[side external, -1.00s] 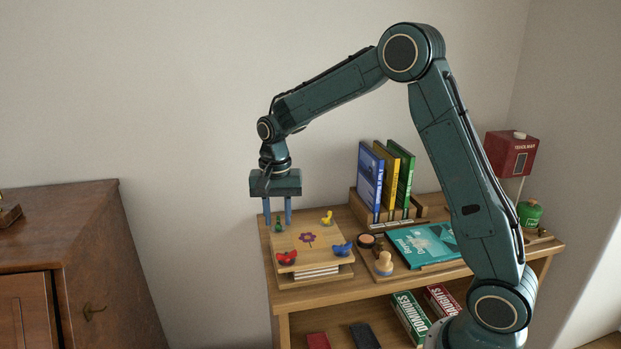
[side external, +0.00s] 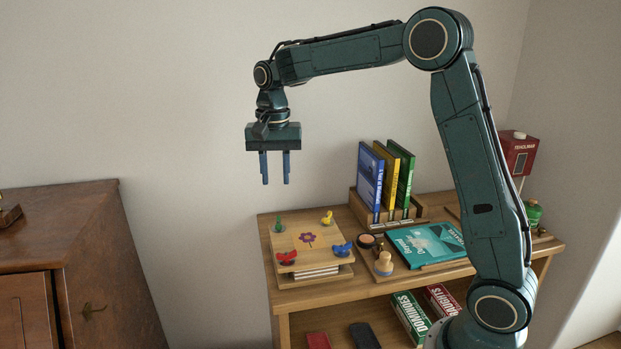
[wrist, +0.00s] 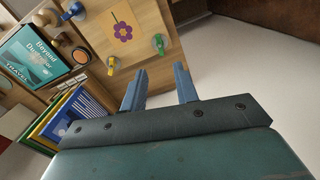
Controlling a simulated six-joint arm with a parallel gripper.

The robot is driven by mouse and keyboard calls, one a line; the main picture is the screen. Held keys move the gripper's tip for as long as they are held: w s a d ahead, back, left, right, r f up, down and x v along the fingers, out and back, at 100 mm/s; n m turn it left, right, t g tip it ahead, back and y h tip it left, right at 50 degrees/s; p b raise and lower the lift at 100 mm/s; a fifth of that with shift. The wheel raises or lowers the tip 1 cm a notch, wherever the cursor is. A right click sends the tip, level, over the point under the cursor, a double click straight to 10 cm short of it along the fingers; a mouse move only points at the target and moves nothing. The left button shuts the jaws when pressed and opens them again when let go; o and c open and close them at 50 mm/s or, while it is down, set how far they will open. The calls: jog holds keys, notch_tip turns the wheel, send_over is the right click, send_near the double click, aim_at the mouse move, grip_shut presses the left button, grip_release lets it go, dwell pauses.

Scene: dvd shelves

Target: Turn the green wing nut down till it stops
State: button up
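The green wing nut (side external: 279,226) is at the back left corner of the wooden press board (side external: 293,240). It also shows in the wrist view (wrist: 159,43), beyond my fingers. My gripper (side external: 275,183) hangs above this corner, fingers pointing down, well clear of the nut. Its two blue fingers are apart with nothing between them, as the wrist view also shows (wrist: 159,80). A yellow wing nut (side external: 327,217), a blue one (side external: 342,249) and a red one (side external: 287,258) sit at the other corners. How far down the green nut sits is too small to tell.
Upright books (side external: 385,180) stand in a wooden holder behind and right of the press. A teal book (side external: 425,243), a round dark tin (side external: 366,240) and a wooden knob-like piece (side external: 383,264) lie to the right. The air around my gripper is free.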

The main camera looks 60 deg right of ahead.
notch_tip(320, 180, up, 3)
jog(key=shift+r, duration=0.2)
dwell(0.4)
jog(key=s+a+r+n+t, duration=0.1)
jog(key=s+a+r+n, duration=0.15)
jog(key=s, duration=0.45)
jog(key=s+a+r+n+t, duration=0.2)
jog(key=s+n, duration=0.1)
jog(key=s, duration=0.4)
jog(key=s+a+f+n+t, duration=0.1)
jog(key=s+f+n, duration=0.1)
jog(key=s, duration=0.5)
jog(key=s+a+f+n+t, duration=0.1)
jog(key=s+f+n, duration=0.2)
jog(key=s, duration=0.3)
jog(key=shift+s+f+t, duration=0.3)
jog(key=shift+s+f, duration=0.1)
jog(key=shift+n, duration=0.25)
